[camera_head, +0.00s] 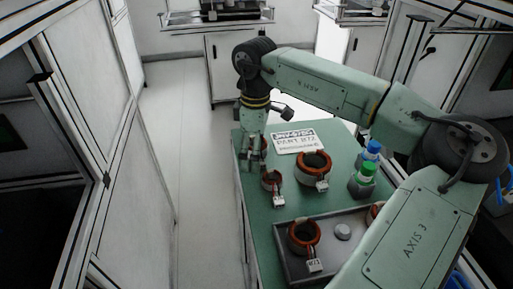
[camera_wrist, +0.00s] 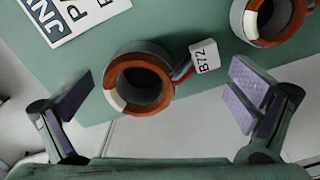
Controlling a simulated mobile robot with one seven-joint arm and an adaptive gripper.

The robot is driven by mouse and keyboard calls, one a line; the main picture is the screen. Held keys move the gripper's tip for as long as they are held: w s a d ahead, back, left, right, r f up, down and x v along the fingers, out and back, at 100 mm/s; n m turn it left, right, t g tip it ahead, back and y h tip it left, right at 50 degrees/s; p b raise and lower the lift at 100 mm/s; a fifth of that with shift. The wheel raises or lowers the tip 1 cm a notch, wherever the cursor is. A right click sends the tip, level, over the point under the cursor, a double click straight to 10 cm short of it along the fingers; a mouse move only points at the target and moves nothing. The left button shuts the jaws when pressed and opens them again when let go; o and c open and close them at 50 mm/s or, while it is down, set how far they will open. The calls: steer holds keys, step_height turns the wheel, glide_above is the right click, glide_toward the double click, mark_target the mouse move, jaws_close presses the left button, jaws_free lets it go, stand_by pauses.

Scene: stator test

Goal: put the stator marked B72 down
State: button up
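The stator marked B72 (camera_wrist: 122,67) is a grey ring with an orange winding and a white tag (camera_wrist: 205,56). In the wrist view it appears to stand upright on the green table top, near the edge. My gripper (camera_wrist: 158,106) is wide open, one finger on each side of the stator. Both fingers are clear of it, and nothing is held. In the head view my gripper (camera_head: 253,163) is low over the table's left side. A bit of orange ring (camera_head: 264,145) shows behind it, mostly hidden, seemingly this stator.
A white sign (camera_head: 299,142) lies beyond. Another stator (camera_head: 272,180) stands close by on the near side, and a larger one (camera_head: 314,165) to the right. Green-capped (camera_head: 363,180) and blue-capped (camera_head: 372,150) items stand farther right. A grey tray (camera_head: 285,272) with stators is nearer.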

steer(key=c, duration=1.6)
